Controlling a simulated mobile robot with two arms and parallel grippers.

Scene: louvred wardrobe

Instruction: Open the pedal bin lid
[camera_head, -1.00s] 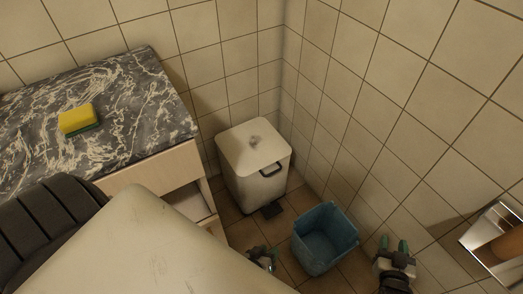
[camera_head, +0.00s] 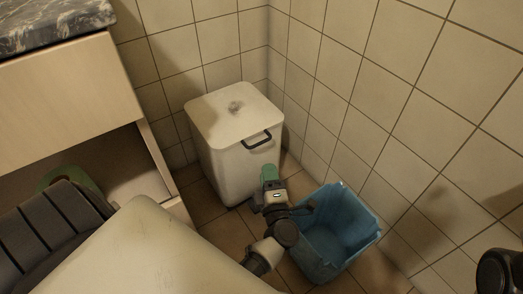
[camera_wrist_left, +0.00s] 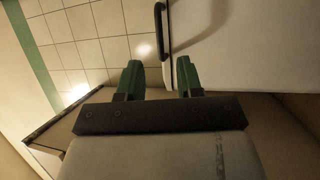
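The white pedal bin (camera_head: 235,165) stands in the tiled corner with its lid (camera_head: 220,108) shut. A dark handle (camera_head: 257,140) sits on its front, just under the lid. My left gripper (camera_head: 270,173) is low in front of the bin, below the handle, and hides the pedal area. In the left wrist view its green fingers (camera_wrist_left: 159,80) are apart with nothing between them. That view also shows the handle (camera_wrist_left: 160,30) beyond the fingertips and the white bin side (camera_wrist_left: 240,45) at right. My right gripper is out of view; only a dark part of that arm shows at lower right.
A blue open bucket (camera_head: 335,235) stands right of my left gripper, close to it. A wooden cabinet (camera_head: 70,90) with a dark marbled top is at left, with an open compartment holding something green. Tiled walls close in behind and right.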

